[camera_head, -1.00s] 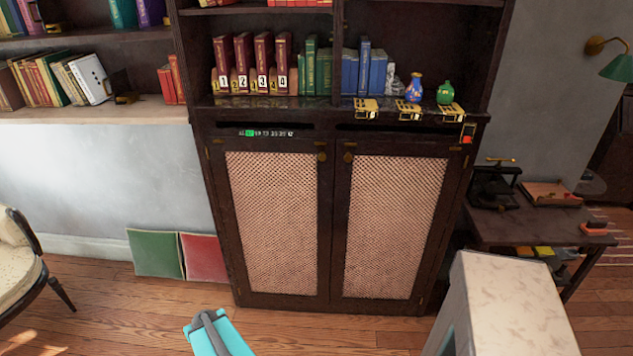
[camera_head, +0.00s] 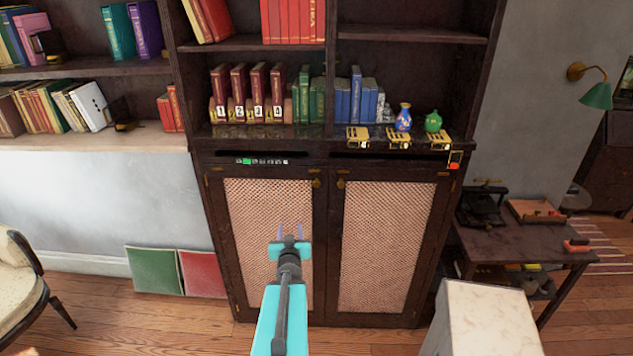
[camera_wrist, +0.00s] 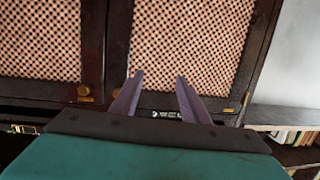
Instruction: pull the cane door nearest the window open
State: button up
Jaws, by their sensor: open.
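The dark cabinet has two cane doors side by side, both shut. The left cane door (camera_head: 240,240) has a small brass knob (camera_head: 317,183) at its upper right. The right cane door (camera_head: 378,245) has a brass knob (camera_head: 341,183) at its upper left. No window is in view. My gripper (camera_head: 290,230) is open and empty in front of the left door, below and left of its knob. The wrist view looks upside down: the left door (camera_wrist: 200,40) is behind my open fingers (camera_wrist: 160,76), and brass knobs (camera_wrist: 84,93) are to their left.
A shelf above the doors holds books (camera_head: 258,92), a blue vase (camera_head: 403,117) and a green vase (camera_head: 433,122). A pale block (camera_head: 485,315) stands at front right, near a dark side table (camera_head: 520,240). Green and red panels (camera_head: 152,270) lean on the wall at left.

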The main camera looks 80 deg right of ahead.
jog(key=s+d+r+m+g+h+p, duration=0.1)
jog(key=s+d+r+h, duration=0.1)
jog(key=s+r, duration=0.6)
jog(key=shift+d, duration=0.45)
jog(key=shift+w+f, duration=0.1)
jog(key=shift+w, duration=0.15)
